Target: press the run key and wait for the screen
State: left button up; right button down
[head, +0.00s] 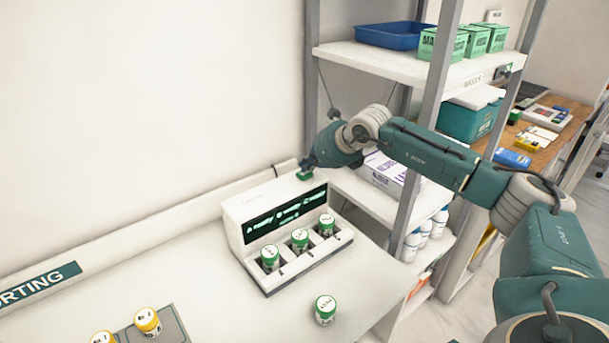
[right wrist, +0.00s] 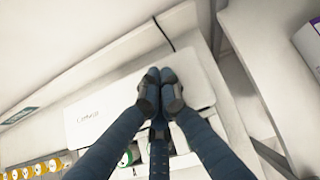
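A white device (head: 262,206) stands on the counter against the wall; its top also fills the middle of the right wrist view (right wrist: 95,118). Its dark screen (head: 285,219) shows lines of green lettering, too small to read surely. A green key (head: 304,176) sits on its top at the right end. My right gripper (head: 307,165) is shut, pointing down at the key; whether they touch I cannot tell. In the right wrist view the closed fingertips (right wrist: 160,88) hide the key. My left gripper is not in view.
Three green-capped vials (head: 300,239) stand in the device's front slots. Another green-capped vial (head: 325,310) stands on the counter (head: 225,315). Yellow-capped vials (head: 147,321) are at a grey tray, lower left. A metal-post shelf unit (head: 385,65) stands close on the right.

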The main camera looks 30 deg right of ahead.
aim_at(308, 173)
jog(key=shift+f+b, duration=0.55)
dwell(0.6)
dwell(0.4)
jog(key=shift+r+p, duration=0.45)
jog(key=shift+r, duration=0.5)
jog(key=shift+r, duration=0.1)
jog(key=shift+r+p, duration=1.4)
jog(key=shift+r, duration=1.05)
jog(key=shift+f, duration=0.1)
